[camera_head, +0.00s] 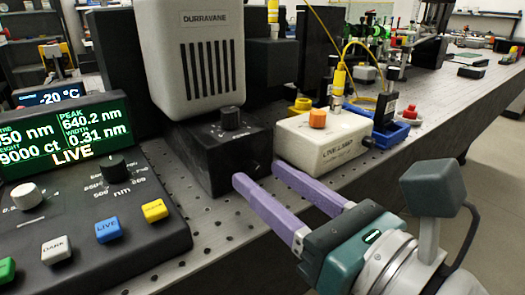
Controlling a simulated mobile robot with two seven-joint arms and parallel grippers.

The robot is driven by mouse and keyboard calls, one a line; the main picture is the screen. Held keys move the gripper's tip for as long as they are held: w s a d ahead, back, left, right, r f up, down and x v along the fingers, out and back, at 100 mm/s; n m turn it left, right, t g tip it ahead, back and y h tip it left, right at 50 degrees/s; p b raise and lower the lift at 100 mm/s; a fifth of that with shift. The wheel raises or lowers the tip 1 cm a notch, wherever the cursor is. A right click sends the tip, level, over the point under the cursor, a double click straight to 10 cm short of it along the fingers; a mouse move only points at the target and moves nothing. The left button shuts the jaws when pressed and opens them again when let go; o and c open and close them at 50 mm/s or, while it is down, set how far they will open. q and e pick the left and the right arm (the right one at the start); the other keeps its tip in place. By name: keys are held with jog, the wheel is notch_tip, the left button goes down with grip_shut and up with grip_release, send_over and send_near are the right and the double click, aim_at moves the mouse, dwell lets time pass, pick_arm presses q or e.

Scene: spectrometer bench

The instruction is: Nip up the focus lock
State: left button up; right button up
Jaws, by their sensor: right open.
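A black box (215,165) stands under the grey vented DURRAVANE housing (195,60). A ribbed black knob (231,117) sits on its top. A small dark screw-like piece (257,166) shows low on the box's right face; I cannot tell for sure whether it or the knob is the focus lock. My right gripper (260,174) reaches in from the lower right with its two purple fingers apart. The fingertips are close to the box's lower right face, either side of the small piece. Nothing shows held between them. My left gripper is not in view.
A cream box with an orange knob (317,118) stands just right of the fingers, with a blue tray (390,134) beyond. A control panel with a green display (65,135) and several buttons fills the left. The perforated bench (225,235) is clear in front.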

jog(key=shift+x, duration=0.8)
grip_shut()
